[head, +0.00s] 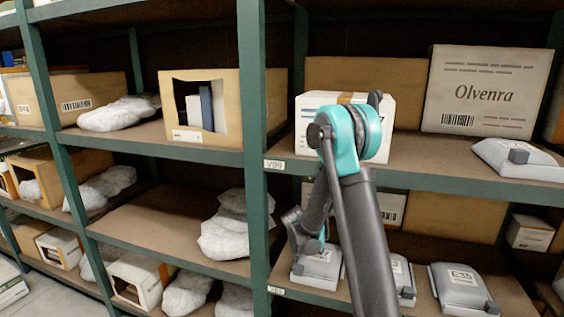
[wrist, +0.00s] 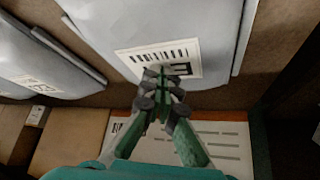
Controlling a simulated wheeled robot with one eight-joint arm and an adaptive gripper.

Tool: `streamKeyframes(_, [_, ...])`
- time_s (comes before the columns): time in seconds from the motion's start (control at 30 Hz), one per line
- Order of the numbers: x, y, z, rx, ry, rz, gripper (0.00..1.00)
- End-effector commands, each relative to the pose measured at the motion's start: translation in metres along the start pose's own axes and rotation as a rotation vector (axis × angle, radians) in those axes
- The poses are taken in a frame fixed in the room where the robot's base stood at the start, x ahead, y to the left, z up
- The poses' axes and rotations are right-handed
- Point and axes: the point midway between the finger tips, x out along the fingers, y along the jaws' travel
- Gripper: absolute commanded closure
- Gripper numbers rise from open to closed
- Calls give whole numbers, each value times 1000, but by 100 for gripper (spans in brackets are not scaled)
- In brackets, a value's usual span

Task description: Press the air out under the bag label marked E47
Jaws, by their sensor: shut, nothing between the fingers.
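In the head view, several grey padded bags with labels lie on the lower right shelf: a left one (head: 317,266), a middle one (head: 403,278) partly behind my arm, and a right one (head: 462,289) whose label seems to read E35. I cannot read E47 on any label. My gripper (wrist: 164,92) is shut and empty in the wrist view, its fingertips over the lower part of a white barcode label (wrist: 150,55) on a pale bag (wrist: 185,20). I cannot tell whether they touch it. In the head view the gripper (head: 308,240) is above the left bag.
In the wrist view, another labelled bag (wrist: 45,60) lies to the left, and a white box (wrist: 215,145) and a brown box (wrist: 70,140) stand below. A green rack post (head: 254,150) rises left of my arm. The upper shelf (head: 410,165) runs over the bags.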

Motion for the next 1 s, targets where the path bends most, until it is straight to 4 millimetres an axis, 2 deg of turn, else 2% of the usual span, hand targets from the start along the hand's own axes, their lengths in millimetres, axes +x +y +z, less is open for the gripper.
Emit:
streamKeyframes(0.53, [16,0,11,0,-1,0,100])
streamKeyframes(0.83, [14,0,10,0,-1,0,100])
streamKeyframes(1.0, [3,0,2,0,0,0,100])
